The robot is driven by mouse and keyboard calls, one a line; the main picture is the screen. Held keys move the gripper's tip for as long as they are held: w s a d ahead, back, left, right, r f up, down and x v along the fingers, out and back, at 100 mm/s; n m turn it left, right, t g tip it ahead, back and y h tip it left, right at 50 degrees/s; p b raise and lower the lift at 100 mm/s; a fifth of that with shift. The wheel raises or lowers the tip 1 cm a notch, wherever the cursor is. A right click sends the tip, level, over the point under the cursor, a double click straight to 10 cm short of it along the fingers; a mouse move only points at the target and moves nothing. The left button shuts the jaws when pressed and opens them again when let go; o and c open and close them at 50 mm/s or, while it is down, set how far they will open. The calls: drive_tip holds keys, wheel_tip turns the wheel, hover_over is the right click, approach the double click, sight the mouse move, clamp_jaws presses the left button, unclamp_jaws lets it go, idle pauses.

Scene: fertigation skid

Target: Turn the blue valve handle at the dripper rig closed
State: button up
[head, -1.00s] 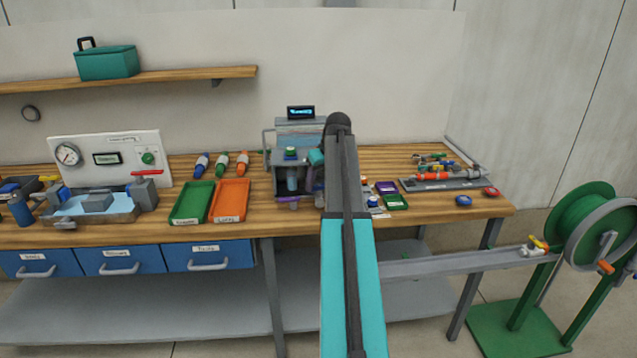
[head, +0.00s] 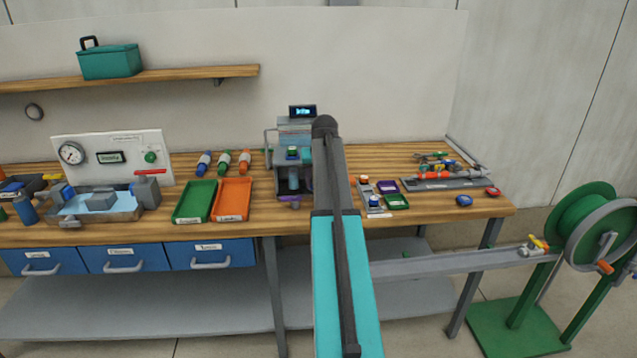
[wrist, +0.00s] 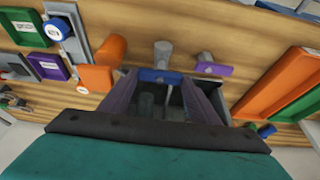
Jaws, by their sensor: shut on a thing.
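The blue valve handle (wrist: 160,76) is a short bar low in front of the grey rig, between my fingertips in the wrist view. My gripper (wrist: 163,88) is shut on it; its two dark fingers stand on either side. A purple handle (wrist: 212,69) and an orange handle (wrist: 98,78) flank it. In the head view the grey dripper rig (head: 283,178) stands mid-bench, with the purple handle (head: 289,202) at its front. My arm hides the gripper, the blue handle and the rig's right part there.
An orange tray (head: 233,182) and a green tray (head: 180,215) lie left of the rig. Small purple (head: 387,187) and green (head: 397,202) trays lie to its right. A green hose reel (head: 585,232) stands beyond the bench's right end. The bench front right is fairly clear.

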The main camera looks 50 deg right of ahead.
drive_tip(key=shift+w, duration=0.1)
drive_tip(key=o, duration=1)
drive_tip(key=shift+o, duration=0.2)
drive_tip(key=shift+r, duration=0.15)
drive_tip(key=b+v, duration=0.1)
drive_tip(key=v, duration=1.2)
drive_tip(key=shift+r+b, duration=0.25)
drive_tip(key=shift+b, duration=0.15)
drive_tip(key=shift+s+a+f, duration=0.1)
drive_tip(key=shift+s, duration=0.1)
